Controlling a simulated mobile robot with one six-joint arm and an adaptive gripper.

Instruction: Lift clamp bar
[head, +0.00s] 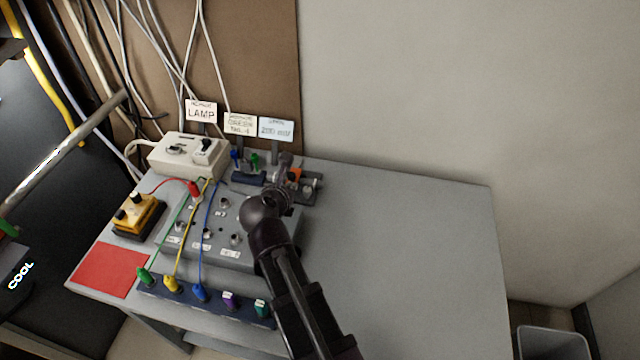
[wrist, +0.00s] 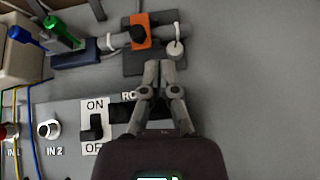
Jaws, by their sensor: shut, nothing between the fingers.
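The likely clamp bar is an orange piece with a black knob (wrist: 141,30), lying across a grey tube on a dark base plate (wrist: 136,65) in the wrist view. A bit of its orange shows at the back of the table in the head view (head: 295,174). My gripper (wrist: 158,66) is shut and empty. Its fingertips are over the near edge of the base plate, just short of the orange piece and apart from it in the picture. A pale round knob (wrist: 175,50) stands right of the fingertips. In the head view, my wrist partly hides the clamp.
A grey panel (head: 183,248) with sockets and an ON/OFF switch (wrist: 95,127) lies near my gripper. Green and blue plugs (wrist: 62,32) stand left of the clamp. A white lamp box (head: 180,158) is at the back left. The table's right half (head: 410,240) is clear.

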